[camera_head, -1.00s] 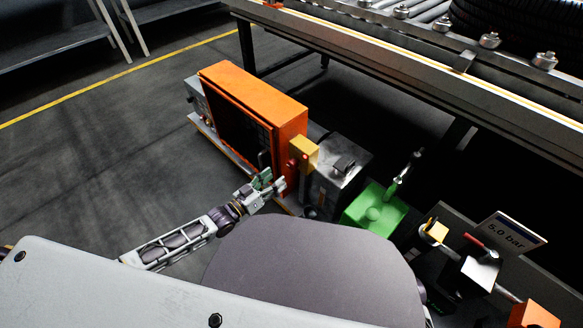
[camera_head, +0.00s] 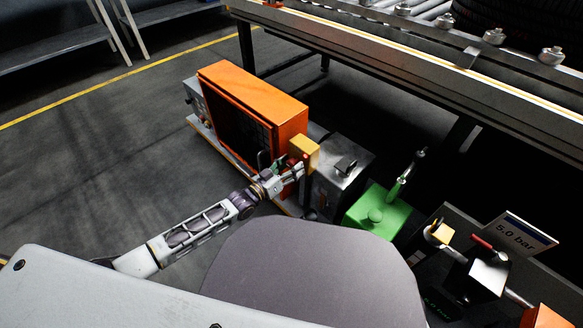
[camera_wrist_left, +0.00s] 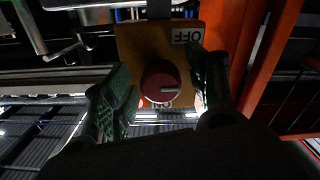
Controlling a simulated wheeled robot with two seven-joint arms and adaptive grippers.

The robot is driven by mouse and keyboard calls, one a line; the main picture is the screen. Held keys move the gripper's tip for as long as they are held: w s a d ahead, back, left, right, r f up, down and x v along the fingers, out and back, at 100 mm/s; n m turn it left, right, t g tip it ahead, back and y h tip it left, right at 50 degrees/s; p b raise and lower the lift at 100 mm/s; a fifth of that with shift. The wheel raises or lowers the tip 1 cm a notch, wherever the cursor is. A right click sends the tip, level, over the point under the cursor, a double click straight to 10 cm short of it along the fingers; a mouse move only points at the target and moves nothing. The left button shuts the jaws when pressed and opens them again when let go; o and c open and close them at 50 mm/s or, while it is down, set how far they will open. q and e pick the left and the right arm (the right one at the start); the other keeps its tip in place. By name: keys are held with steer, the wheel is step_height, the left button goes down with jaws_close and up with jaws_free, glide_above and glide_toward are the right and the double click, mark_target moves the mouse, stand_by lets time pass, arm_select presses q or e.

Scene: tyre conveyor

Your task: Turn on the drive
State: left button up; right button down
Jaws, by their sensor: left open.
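The drive switch is a yellow box (camera_head: 304,149) on the right end of the orange cabinet (camera_head: 262,98). In the left wrist view the yellow box (camera_wrist_left: 135,45) carries a round red knob (camera_wrist_left: 161,84) with a pale mark. An OFF label is above the knob and an ON label below it, both upside down. The mark points right, between the labels. My left gripper (camera_head: 292,170) is open at the box; in its wrist view the green-padded fingers (camera_wrist_left: 160,95) stand either side of the knob, with no contact clear. My right gripper is not visible.
A grey metal box (camera_head: 340,165) and a green box with a lever (camera_head: 376,212) stand right of the switch. A "5.0 bar" sign (camera_head: 520,236) is at the right. The conveyor frame (camera_head: 420,75) runs behind. The floor at left is clear.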

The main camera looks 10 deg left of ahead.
arm_select(q)
steer(key=shift+w+d, duration=0.1)
steer(key=shift+w, duration=0.05)
steer(key=c, duration=1)
steer(key=shift+c, duration=0.2)
